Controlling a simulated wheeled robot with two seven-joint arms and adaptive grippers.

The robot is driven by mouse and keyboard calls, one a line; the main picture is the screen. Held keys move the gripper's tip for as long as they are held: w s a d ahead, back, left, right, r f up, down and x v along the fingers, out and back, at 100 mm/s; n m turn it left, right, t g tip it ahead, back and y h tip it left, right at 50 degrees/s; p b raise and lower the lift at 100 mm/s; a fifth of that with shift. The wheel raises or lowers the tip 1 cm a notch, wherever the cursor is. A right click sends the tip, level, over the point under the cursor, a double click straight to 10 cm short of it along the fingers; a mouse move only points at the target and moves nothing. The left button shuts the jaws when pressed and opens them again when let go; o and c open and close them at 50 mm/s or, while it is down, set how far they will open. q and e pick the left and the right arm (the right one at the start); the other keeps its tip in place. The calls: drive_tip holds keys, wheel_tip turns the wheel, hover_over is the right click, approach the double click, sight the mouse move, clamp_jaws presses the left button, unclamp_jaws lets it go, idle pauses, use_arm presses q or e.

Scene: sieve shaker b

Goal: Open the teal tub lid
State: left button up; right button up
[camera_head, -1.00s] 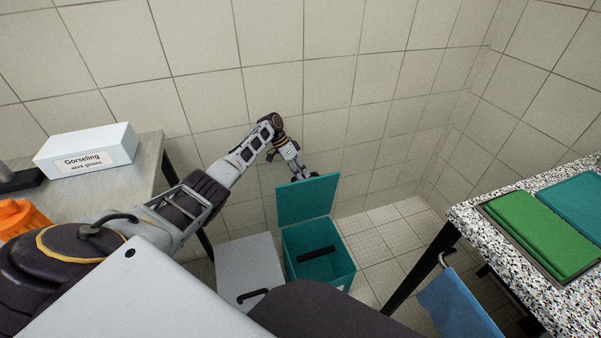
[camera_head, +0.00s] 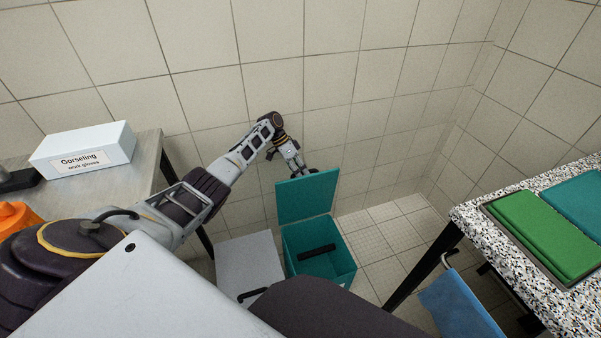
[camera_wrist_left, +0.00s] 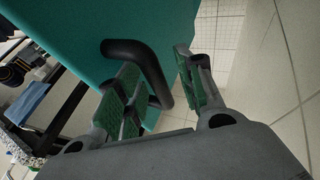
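The teal tub (camera_head: 341,266) stands on the floor with its mouth uncovered. Its teal lid (camera_head: 307,197) is swung up, roughly upright at the far side of the mouth. A dark bar (camera_head: 317,251) shows inside the tub. My left gripper (camera_head: 300,171) is behind the lid, its fingertips partly hidden by the lid's top edge. In the left wrist view, the lid (camera_wrist_left: 110,22) has a black bent handle (camera_wrist_left: 150,66) that runs between the spread fingers of my left gripper (camera_wrist_left: 160,90); a gap shows beside the right-hand finger. My right gripper is out of view.
A grey-white tub lid (camera_head: 250,265) with a dark handle lies left of the teal tub. A table with a white glove box (camera_head: 85,148) stands left. A speckled counter (camera_head: 490,245) with green and teal panels stands right, a blue cloth (camera_head: 459,303) hanging below. Tiled wall behind.

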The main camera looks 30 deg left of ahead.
use_arm(q)
drive_tip(key=shift+w+r, duration=0.1)
drive_tip(key=shift+r, duration=0.1)
drive_tip(key=shift+r, duration=4.85)
drive_tip(key=shift+d+f, duration=0.1)
